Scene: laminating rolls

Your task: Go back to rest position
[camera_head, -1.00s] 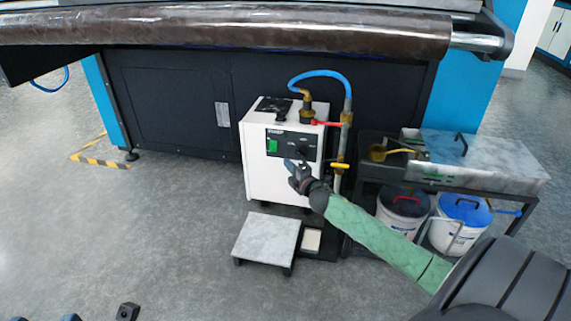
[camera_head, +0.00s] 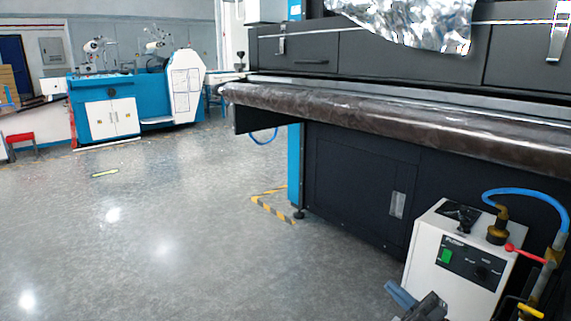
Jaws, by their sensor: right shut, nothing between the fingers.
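My right gripper (camera_head: 402,297) shows at the bottom edge, right of the middle, in front of the lower left of the white control box. Its blue-grey fingers are shut with nothing seen between them. Most of my right arm is cut off by the frame. The white control box (camera_head: 425,250) has a black front panel with a green switch (camera_head: 446,257) and a dark knob. I cannot tell whether the gripper touches the box. My left gripper is out of view.
The dark laminating machine (camera_head: 345,190) with its long brown roll (camera_head: 400,120) fills the right. A blue hose (camera_head: 525,192) and a red-handled valve (camera_head: 522,252) stand by the box. A blue-and-white machine (camera_head: 130,105) stands far left. The grey floor (camera_head: 150,240) at left is clear.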

